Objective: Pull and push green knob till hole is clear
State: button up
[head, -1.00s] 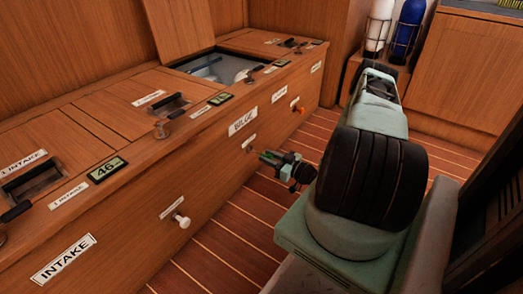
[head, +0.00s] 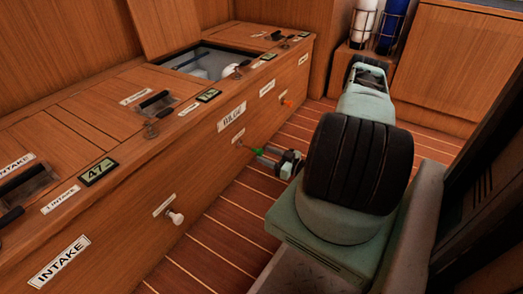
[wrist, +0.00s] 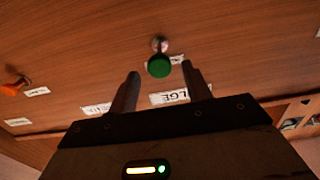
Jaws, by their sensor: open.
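The green knob (wrist: 159,66) is on a metal stem that stands out from the wooden front panel. In the head view the knob (head: 258,151) is small, just below the BILGE label (head: 231,115). My gripper (wrist: 160,71) is open, its two fingers on either side of the knob and apart from it in the wrist view. In the head view my gripper (head: 270,154) is low beside the panel, in line with the knob. An open hatch (head: 208,62) on the bench top shows pale shapes inside; I cannot tell whether any hole is clear.
A white knob (head: 175,217) and an orange knob (head: 287,103) stick out of the same panel. A display (head: 97,172) on the bench top reads 47. Bottles (head: 364,22) stand at the back. Striped floor (head: 225,215) is free before the panel.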

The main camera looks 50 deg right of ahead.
jog(key=s+d+p, duration=0.1)
jog(key=s+p, duration=0.4)
jog(key=s, duration=0.8)
jog(key=shift+s, duration=0.4)
